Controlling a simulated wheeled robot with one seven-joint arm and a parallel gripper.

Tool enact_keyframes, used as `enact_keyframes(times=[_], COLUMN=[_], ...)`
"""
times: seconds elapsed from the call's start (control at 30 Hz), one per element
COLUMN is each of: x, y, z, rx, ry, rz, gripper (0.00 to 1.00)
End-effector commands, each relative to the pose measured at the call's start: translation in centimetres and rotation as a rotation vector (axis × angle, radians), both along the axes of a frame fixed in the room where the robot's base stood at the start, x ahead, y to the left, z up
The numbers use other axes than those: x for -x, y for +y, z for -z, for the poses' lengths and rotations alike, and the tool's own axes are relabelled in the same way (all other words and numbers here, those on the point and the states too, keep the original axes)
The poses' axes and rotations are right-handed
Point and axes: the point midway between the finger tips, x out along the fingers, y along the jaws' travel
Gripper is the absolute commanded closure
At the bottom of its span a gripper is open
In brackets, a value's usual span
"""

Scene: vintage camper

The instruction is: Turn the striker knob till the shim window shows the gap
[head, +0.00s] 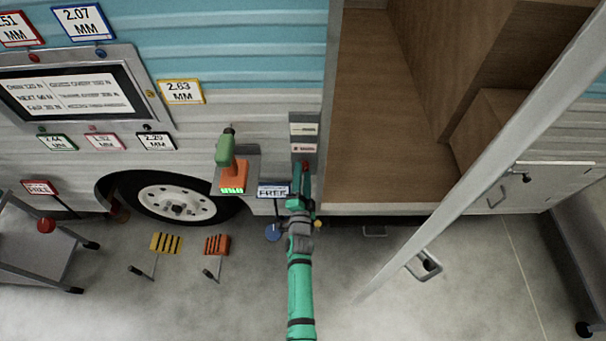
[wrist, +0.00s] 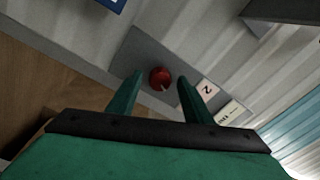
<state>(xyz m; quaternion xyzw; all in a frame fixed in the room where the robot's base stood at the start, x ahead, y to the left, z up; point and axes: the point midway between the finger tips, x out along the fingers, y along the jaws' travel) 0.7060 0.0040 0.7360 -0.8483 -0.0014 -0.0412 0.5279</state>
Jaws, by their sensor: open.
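The striker knob is a small red round knob (wrist: 160,77) with a pale pointer mark, on a grey plate (wrist: 140,55) fixed to the camper's side. My gripper (wrist: 158,90) is open, with its two green fingers on either side of the knob in the wrist view; I cannot tell whether they touch it. Two small windows sit on the same plate: one with a red mark (wrist: 207,89) and one with dark text (wrist: 230,112). In the head view my gripper (head: 304,168) reaches up to the plate (head: 304,127) and mostly hides the knob. The window text is too small to read.
The doorway (head: 385,120) with wood inside is right of the plate. The grey door edge (head: 480,150) slants across the right. A green and orange drill (head: 226,148) stands on a shelf to the left. A screen (head: 70,92) with number signs hangs further left.

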Motion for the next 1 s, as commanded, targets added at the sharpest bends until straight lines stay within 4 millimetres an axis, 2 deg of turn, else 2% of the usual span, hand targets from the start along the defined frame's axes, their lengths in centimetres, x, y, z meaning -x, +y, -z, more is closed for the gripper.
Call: enact_keyframes(times=[0.6, 0.8, 1.0], x=[9.2, 10.4, 10.5], y=[0.3, 0.4, 0.4], z=[0.8, 0.8, 0.8], rx=[-0.001, -0.001, -0.001], ry=[0.002, 0.0, 0.0], rz=[0.0, 0.0, 0.0], gripper=[0.54, 0.54, 0.54])
